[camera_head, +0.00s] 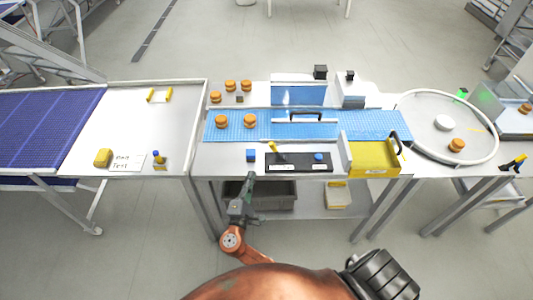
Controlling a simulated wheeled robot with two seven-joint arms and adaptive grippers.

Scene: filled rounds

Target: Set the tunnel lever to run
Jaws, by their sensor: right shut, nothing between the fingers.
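A black control plate (300,168) lies along the front edge of the middle table. A yellow lever (273,148) stands up near its left end, leaning to the upper left. A blue knob (318,156) sits toward its right end. I cannot read any run mark on the plate. My right gripper (250,176) is shut and empty at the table's front edge, below and left of the yellow lever and apart from it. A blue tunnel panel (299,95) stands behind the blue belt (270,130). My left gripper is not in view.
A small blue block (251,155) lies just above my right gripper, left of the plate. A yellow box (374,158) with a black handle stands to the right. Filled rounds (222,121) sit on the belt. A grey bin (275,197) is under the table.

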